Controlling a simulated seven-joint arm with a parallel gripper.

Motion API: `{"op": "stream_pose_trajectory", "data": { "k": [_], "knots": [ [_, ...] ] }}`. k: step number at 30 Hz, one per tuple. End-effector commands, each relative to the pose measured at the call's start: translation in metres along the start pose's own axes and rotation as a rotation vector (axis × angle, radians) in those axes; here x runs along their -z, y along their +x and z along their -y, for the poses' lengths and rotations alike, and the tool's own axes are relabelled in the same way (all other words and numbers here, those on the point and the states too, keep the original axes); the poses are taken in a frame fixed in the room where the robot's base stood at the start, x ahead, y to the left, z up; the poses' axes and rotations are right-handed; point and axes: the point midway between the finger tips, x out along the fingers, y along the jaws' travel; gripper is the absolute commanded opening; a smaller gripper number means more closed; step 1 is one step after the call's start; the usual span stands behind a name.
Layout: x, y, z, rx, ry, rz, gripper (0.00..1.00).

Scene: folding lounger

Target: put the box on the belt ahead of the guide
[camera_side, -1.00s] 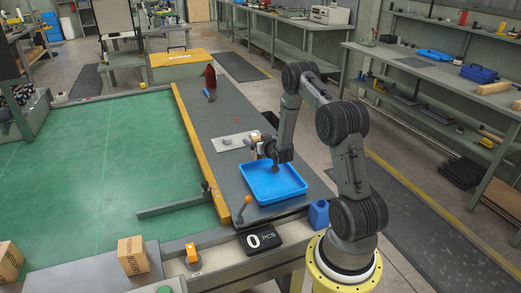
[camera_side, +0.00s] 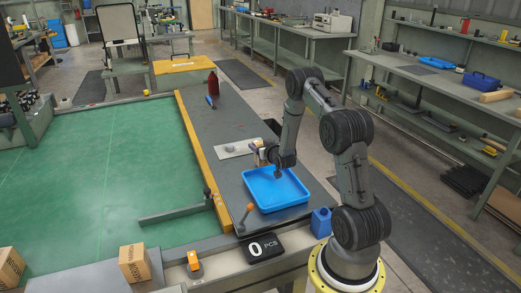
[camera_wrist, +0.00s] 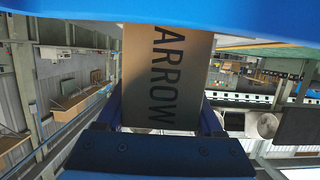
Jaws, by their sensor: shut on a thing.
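In the wrist view a brown cardboard box (camera_wrist: 166,75) with dark ARROW lettering stands between my jaws. My gripper (camera_wrist: 165,115) is shut on it. The green belt (camera_side: 80,185) lies left of the bench. A grey guide bar (camera_side: 172,212) reaches over the belt from its right edge.
A yellow rail (camera_side: 200,155) runs between belt and bench. Two cartons (camera_side: 135,263) (camera_side: 9,267) stand at the front left. The belt's middle is clear.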

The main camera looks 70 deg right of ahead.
Motion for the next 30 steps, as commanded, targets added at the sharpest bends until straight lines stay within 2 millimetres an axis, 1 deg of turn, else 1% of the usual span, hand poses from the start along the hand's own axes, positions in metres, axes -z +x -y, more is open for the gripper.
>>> {"op": "stream_pose_trajectory", "data": {
  "k": [1,4,5,14,18,21,25,30],
  "knots": [
    [0.008,-0.002,0.000,0.000,0.000,-0.005,0.00],
    [0.025,-0.007,0.000,0.000,0.000,-0.007,0.00],
    [0.026,-0.012,0.000,0.000,0.000,-0.004,0.00],
    [0.066,-0.074,0.002,0.000,0.000,-0.006,0.00],
    [0.068,-0.108,0.003,0.000,0.000,-0.003,0.00],
    [0.070,-0.128,0.003,-0.001,0.000,-0.003,0.00],
    [0.072,-0.148,0.004,-0.001,0.000,-0.003,0.00],
    [0.074,-0.164,0.004,-0.001,0.000,-0.001,0.00]
  ]
}}
